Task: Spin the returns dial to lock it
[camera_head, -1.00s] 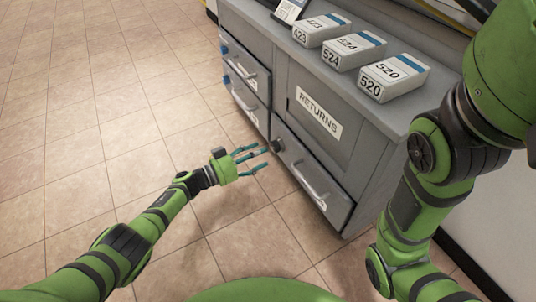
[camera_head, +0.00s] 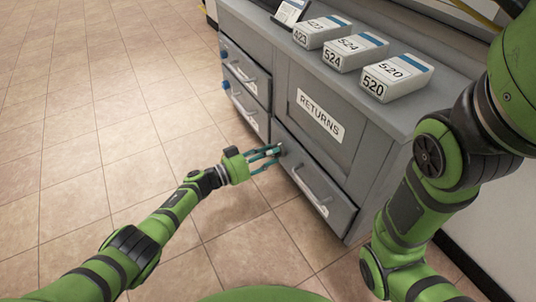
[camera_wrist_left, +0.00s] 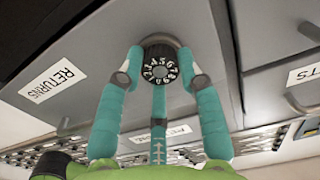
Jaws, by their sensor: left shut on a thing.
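The returns dial (camera_wrist_left: 160,68) is a round black knob with white numbers around its face, on the grey cabinet front. In the left wrist view it sits between the teal fingers of my left gripper (camera_wrist_left: 160,75), which are closed on its sides. In the head view my left gripper (camera_head: 276,156) reaches the front of the lower drawer (camera_head: 312,185) at its upper left corner, and the fingers mostly hide the dial. The RETURNS label (camera_head: 320,118) is on the panel above that drawer. My right arm shows at the right, but its gripper is out of view.
Numbered boxes, 423 (camera_head: 322,30), 524 (camera_head: 355,50) and 520 (camera_head: 397,77), stand on the cabinet top (camera_head: 415,115). Drawers with blue knobs (camera_head: 226,86) are to the left. Open tiled floor (camera_head: 90,130) lies left of the cabinet.

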